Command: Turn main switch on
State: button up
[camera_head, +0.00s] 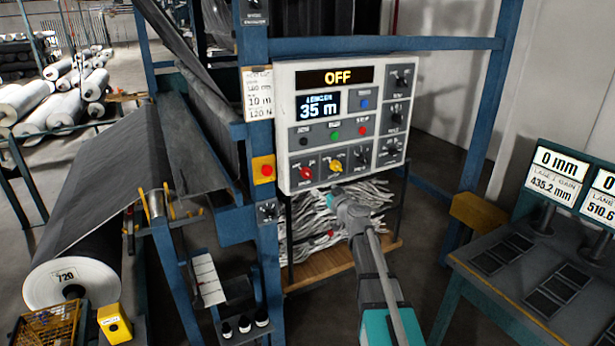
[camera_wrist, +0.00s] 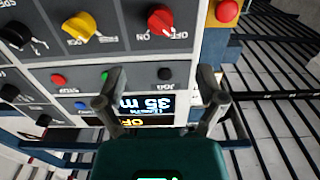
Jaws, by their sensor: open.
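The white control panel (camera_head: 284,120) has a display reading OFF (camera_head: 337,77). A red rotary knob (camera_head: 305,173), probably the main switch, sits at its lower left; in the wrist view this knob (camera_wrist: 161,20) has OFF and ON lettering beside it. A yellow knob (camera_head: 336,165) is next to it and also shows in the wrist view (camera_wrist: 80,27). My gripper (camera_wrist: 157,92) is open and empty, its fingers apart in front of the panel. In the head view my gripper (camera_head: 338,197) is just below the panel's lower edge. Its fingertips are unclear there.
A red emergency button (camera_head: 265,170) on a yellow box is left of the panel. Blue frame posts (camera_head: 262,230) stand beside it. A large grey roll (camera_head: 75,280) is at left. A desk with screens (camera_head: 556,175) is at right. Black knobs (camera_head: 391,150) crowd the panel's right side.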

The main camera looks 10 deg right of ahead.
aim_at(309, 176)
jog(key=x, duration=1.1)
jog(key=shift+w, duration=0.15)
jog(key=shift+a, duration=0.1)
jog(key=c, duration=1.2)
jog(key=shift+o, duration=0.2)
